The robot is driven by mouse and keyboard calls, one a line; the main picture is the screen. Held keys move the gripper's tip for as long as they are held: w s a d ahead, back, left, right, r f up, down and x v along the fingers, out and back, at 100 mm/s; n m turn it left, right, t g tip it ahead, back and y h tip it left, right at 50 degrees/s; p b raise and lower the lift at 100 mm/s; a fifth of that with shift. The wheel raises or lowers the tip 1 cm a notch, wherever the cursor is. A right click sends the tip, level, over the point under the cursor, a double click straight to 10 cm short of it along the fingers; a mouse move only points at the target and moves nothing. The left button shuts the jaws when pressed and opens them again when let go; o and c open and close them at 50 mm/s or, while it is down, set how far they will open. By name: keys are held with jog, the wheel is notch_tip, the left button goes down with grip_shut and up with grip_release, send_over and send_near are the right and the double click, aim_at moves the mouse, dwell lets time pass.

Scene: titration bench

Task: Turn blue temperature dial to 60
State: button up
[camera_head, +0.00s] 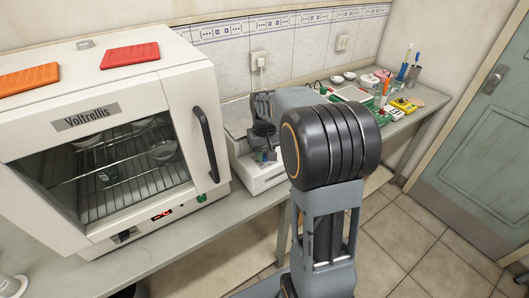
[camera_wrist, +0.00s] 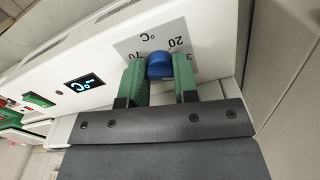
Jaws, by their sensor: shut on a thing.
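The blue temperature dial (camera_wrist: 160,66) sits on a white instrument front in the wrist view. The green fingers of my gripper (camera_wrist: 160,84) are on either side of it and shut on it. A grey scale plate (camera_wrist: 125,46) behind the dial shows "70", "20" and "°C" upside down. Part of the scale and any pointer mark are hidden, so the setting cannot be read. In the head view my gripper (camera_head: 265,155) is at the white instrument (camera_head: 262,181), and the dial is not clear there.
A white Voltrellis oven (camera_head: 90,125) with glassware inside stands close on the left, its dark handle (camera_head: 206,145) facing the instrument. Red (camera_head: 130,55) and orange (camera_head: 28,80) mats lie on top. Several small items crowd the bench's far right end.

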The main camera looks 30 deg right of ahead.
jog(key=m, duration=0.7)
jog(key=shift+p, duration=0.4)
jog(key=m, duration=0.7)
jog(key=shift+m, duration=0.3)
jog(key=m, duration=0.3)
jog(key=shift+m+p, duration=0.3)
jog(key=shift+p, duration=0.05)
jog(key=m, duration=0.3)
jog(key=shift+m, duration=0.4)
jog(key=m, duration=0.6)
jog(key=shift+m, duration=0.4)
jog(key=o, duration=0.9)
